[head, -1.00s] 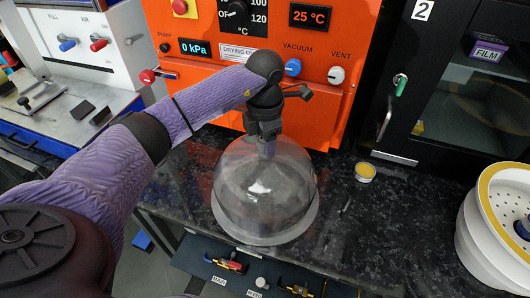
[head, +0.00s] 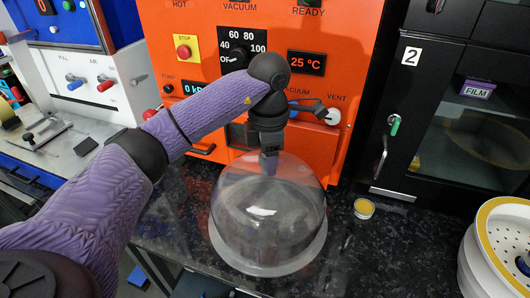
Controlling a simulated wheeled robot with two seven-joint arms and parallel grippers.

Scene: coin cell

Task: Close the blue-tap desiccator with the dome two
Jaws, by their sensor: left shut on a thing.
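A clear glass dome (head: 268,218) with a wide flat rim stands in the middle of the head view, over the dark speckled counter. My left gripper (head: 269,162) is shut on the knob at the top of the dome, pointing down; the knob is mostly hidden by the fingers. I cannot tell whether the dome's rim touches the counter. A white desiccator base (head: 472,262) with a yellow ring and a perforated plate (head: 512,228) is cut off at the right edge; its tap colour is not clear. My right gripper is not in view.
An orange vacuum oven (head: 345,75) stands behind the dome. A small jar with a yellow top (head: 364,208) sits on the counter (head: 390,250) between dome and desiccator base. A black cabinet marked 2 (head: 408,110) stands at the back right.

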